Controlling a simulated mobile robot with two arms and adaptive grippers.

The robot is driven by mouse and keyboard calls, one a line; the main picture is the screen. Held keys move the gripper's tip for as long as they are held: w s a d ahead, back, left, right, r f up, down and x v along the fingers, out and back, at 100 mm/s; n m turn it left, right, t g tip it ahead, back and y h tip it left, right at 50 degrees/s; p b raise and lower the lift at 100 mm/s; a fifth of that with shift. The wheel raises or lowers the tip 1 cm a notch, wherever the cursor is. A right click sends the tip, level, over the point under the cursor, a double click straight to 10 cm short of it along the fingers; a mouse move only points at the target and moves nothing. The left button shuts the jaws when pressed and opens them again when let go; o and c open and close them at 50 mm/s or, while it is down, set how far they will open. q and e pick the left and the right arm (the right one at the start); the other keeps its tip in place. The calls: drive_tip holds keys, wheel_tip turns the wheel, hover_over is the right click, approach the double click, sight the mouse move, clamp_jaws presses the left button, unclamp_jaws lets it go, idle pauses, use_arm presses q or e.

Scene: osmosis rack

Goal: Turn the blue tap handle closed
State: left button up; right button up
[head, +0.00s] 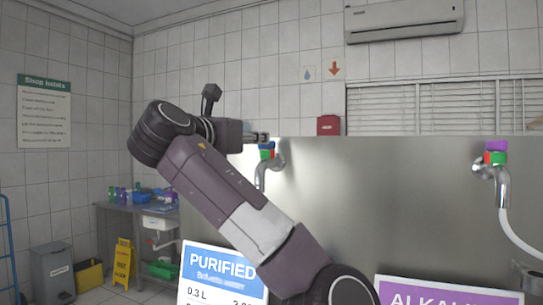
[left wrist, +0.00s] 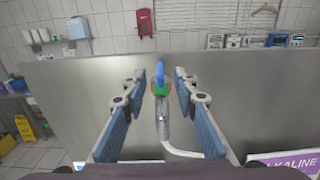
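The blue tap handle (head: 267,146) sits on top of a chrome tap (head: 263,172) with a green and red collar, in front of the steel panel in the head view. It also shows in the left wrist view (left wrist: 159,70), upright over the green collar (left wrist: 161,88). My left gripper (left wrist: 160,80) is open, with one blue-padded finger on each side of the handle and visible gaps to both. In the head view my left gripper (head: 259,137) is small and partly hidden by its own wrist, close to the handle. My right gripper is not in view.
A second tap with a purple handle (head: 496,145) and white hose stands at the right. The steel panel (head: 380,190) is behind the taps. PURIFIED (head: 222,270) and ALKALINE (head: 450,296) signs are below. A sink table (head: 140,207) and yellow floor sign (head: 122,263) stand left.

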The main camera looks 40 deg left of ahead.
sight(267, 146)
use_arm(q)
drive_tip(key=p+x, duration=0.1)
drive_tip(key=x, duration=0.1)
drive_tip(key=p+x, duration=0.1)
drive_tip(key=x, duration=0.2)
drive_tip(key=p+x, duration=0.2)
drive_tip(key=x, duration=0.1)
drive_tip(key=shift+w+f, duration=0.2)
drive_tip(key=shift+f, duration=0.2)
drive_tip(key=shift+s, duration=0.1)
clamp_jaws()
